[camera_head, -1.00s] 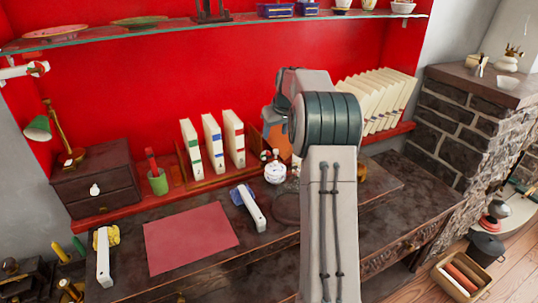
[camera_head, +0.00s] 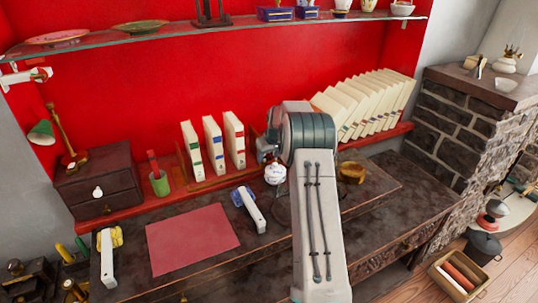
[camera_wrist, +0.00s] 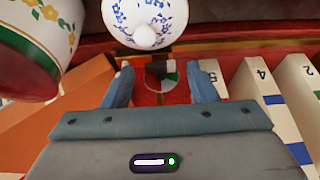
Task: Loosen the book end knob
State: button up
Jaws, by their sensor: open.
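The book end knob (camera_wrist: 169,80), with red, white and green sectors, shows in the wrist view. It appears between the two fingers of my gripper (camera_wrist: 159,68), with gaps to both sides. My gripper is open, and I see no finger touching the knob. I cannot tell how deep the fingertips are relative to it. An orange-brown wooden panel (camera_wrist: 60,122), perhaps part of the book end, lies left of the fingers. In the head view my arm hides the knob and most of the gripper.
A white teapot (camera_head: 275,174) stands close by; its flowered lid (camera_wrist: 128,15) is just beyond the fingers. A larger flowered pot (camera_wrist: 30,50) crowds the upper left. Numbered books (camera_wrist: 255,85) stand at the right of the wrist view. Leaning books (camera_head: 375,100) fill the shelf's right.

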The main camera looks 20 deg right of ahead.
jog(key=shift+c, duration=0.3)
jog(key=c, duration=0.9)
jog(key=shift+f+b, duration=0.1)
jog(key=shift+b, duration=0.25)
